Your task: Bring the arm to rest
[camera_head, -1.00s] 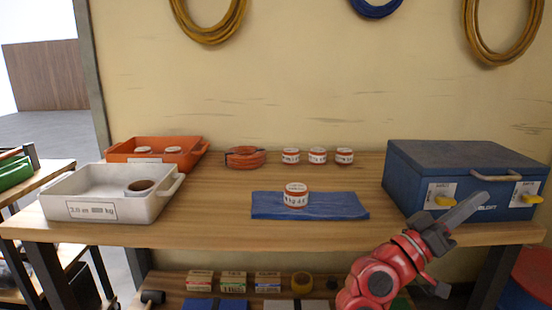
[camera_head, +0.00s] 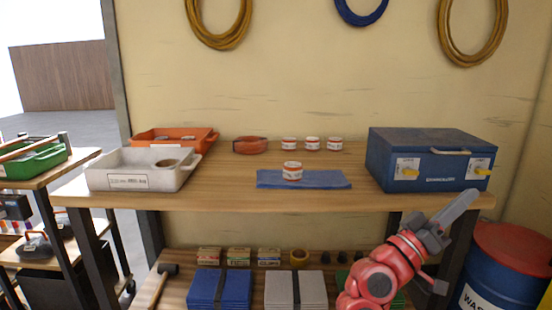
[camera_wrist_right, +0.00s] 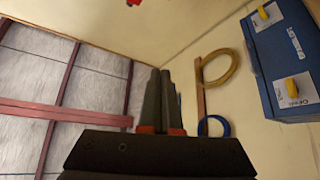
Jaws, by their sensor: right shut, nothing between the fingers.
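My right arm is red with a grey gripper (camera_head: 464,204) and stands at the lower right of the head view, in front of the bench's right front edge. The gripper points up and to the right, shut and empty. In the right wrist view its dark fingers (camera_wrist_right: 163,100) are together, with the wall and ceiling behind them. My left gripper is not in view.
The bench (camera_head: 225,190) holds a blue box (camera_head: 425,165) near the gripper, a blue cloth (camera_head: 325,180) with a red-white tin (camera_head: 292,172), a white tray (camera_head: 110,165) and an orange tray (camera_head: 205,135). A blue drum (camera_head: 490,295) stands at right.

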